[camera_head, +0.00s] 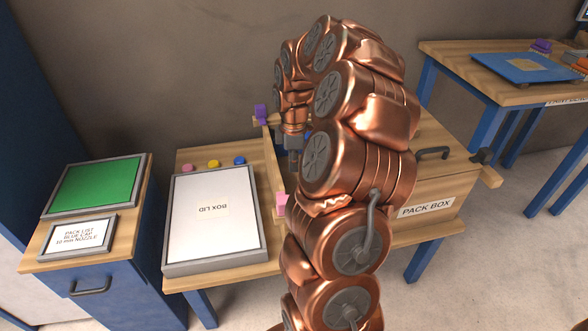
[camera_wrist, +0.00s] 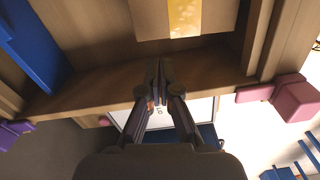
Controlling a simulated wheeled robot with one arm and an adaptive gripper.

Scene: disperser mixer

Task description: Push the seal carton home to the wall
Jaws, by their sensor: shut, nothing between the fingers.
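In the wrist view, a brown carton (camera_wrist: 152,20) with a shiny yellow strip on top lies inside the wooden pack box; I take it to be the seal carton. A wooden box wall (camera_wrist: 85,88) runs across below it in the picture, with a dark gap between them. My gripper (camera_wrist: 160,64) is shut and empty, its tips just below the carton's near edge in the picture; I cannot tell whether they touch it. In the head view my gripper (camera_head: 294,160) points down at the left part of the pack box (camera_head: 445,190). My arm hides the carton there.
A box lid (camera_head: 240,207) lies left of the pack box. Purple (camera_head: 261,111) and pink (camera_head: 281,204) blocks stick out at the box's left corners. A blue item (camera_wrist: 28,45) shows inside the box. A stand with a green panel (camera_head: 98,186) is far left.

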